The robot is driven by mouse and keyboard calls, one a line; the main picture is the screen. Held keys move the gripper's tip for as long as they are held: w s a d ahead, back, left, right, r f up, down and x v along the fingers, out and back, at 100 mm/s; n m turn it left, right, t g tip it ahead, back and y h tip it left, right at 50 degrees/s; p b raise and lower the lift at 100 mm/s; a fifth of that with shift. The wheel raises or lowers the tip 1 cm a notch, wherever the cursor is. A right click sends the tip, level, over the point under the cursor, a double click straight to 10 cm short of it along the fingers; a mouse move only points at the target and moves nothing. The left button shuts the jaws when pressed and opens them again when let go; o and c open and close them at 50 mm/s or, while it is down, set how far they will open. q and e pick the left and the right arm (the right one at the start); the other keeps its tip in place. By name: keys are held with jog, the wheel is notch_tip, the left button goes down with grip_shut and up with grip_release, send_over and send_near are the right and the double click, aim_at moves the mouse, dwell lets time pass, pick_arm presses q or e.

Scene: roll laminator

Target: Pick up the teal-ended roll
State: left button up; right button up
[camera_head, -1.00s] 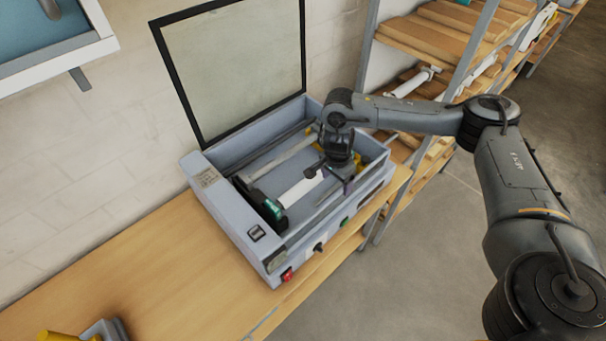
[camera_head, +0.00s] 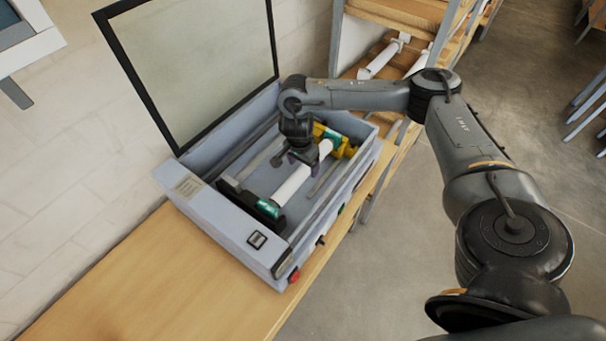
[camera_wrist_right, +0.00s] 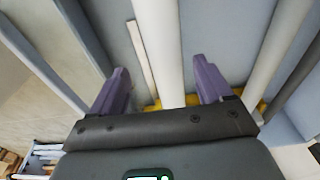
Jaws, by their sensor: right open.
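The teal-ended roll is a white cylinder (camera_head: 293,184) lying inside the open grey-blue laminator (camera_head: 215,212). A teal end (camera_head: 267,208) shows at its near left; another teal patch (camera_head: 331,137) shows by the yellow bracket at the far end. My right gripper (camera_head: 302,160) is over the roll's far half, pointing down. In the right wrist view its purple fingers (camera_wrist_right: 162,80) are open, one on each side of the white roll (camera_wrist_right: 158,35). I cannot tell how far down they reach. My left gripper is out of view.
The raised framed lid (camera_head: 195,65) stands behind the laminator. A yellow bracket (camera_head: 345,150) and pale bars lie in the laminator, and its walls surround the gripper. A shelf rack (camera_head: 385,60) with white rolls stands beyond. The wooden bench (camera_head: 110,275) is clear at front left.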

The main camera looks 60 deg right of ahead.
aim_at(303, 168)
jog(key=shift+w+d+f+p, duration=0.1)
jog(key=shift+d+f+p, duration=0.15)
jog(key=shift+f, duration=0.5)
jog(key=shift+w+d+f+p, duration=0.1)
jog(key=shift+f+p, duration=0.2)
jog(key=shift+f, duration=0.5)
jog(key=shift+w+d+f+p, duration=0.1)
jog(key=shift+d+f+p, duration=0.15)
jog(key=shift+f, duration=0.85)
jog(key=c, duration=1.4)
